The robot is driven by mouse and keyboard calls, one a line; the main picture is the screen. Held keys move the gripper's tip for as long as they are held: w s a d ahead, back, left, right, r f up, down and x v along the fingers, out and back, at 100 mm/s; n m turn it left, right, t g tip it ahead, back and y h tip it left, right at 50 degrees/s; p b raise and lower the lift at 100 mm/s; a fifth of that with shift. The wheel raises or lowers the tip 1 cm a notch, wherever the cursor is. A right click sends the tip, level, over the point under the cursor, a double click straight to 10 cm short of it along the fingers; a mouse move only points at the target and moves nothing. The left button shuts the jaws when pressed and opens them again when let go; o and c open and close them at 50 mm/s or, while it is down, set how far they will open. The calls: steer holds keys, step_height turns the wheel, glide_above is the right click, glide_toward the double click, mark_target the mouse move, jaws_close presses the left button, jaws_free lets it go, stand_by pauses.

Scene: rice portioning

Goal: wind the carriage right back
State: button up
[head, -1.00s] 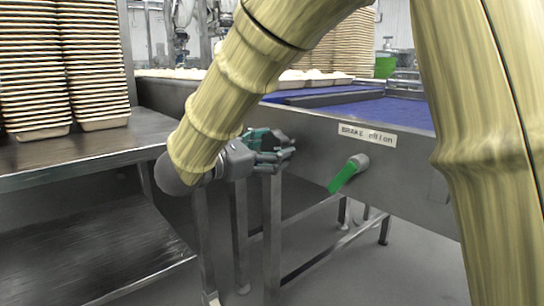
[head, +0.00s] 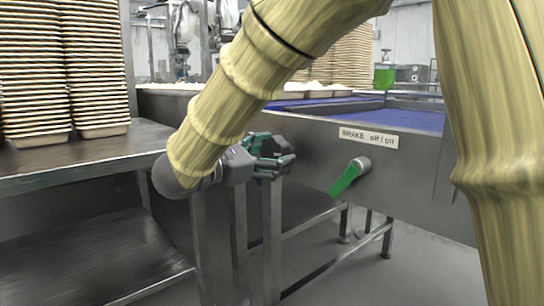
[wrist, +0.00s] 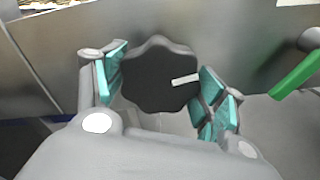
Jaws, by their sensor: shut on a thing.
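In the wrist view a black lobed knob (wrist: 158,78) sits on the grey metal panel, with a white mark (wrist: 185,80) pointing right and slightly up. My gripper (wrist: 165,88) has its teal-padded fingers on either side of the knob and is shut on it. I cannot pick out the carriage in either view.
A green-handled brake lever (head: 346,180) slants down-left below a "BRAKE off / on" label (head: 368,138), right of my gripper. It also shows in the wrist view (wrist: 297,75). A blue belt (head: 415,120) lies above the panel. Stacked trays (head: 95,70) stand on a metal table (head: 60,164) at left.

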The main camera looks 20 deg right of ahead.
steer(key=shift+f+m+b, duration=0.2)
steer(key=shift+m+b, duration=0.2)
steer(key=shift+b, duration=0.9)
steer(key=shift+r+m, duration=0.1)
steer(key=shift+m, duration=0.4)
steer(key=o, duration=1.1)
steer(key=shift+r, duration=0.1)
steer(key=shift+v, duration=3.05)
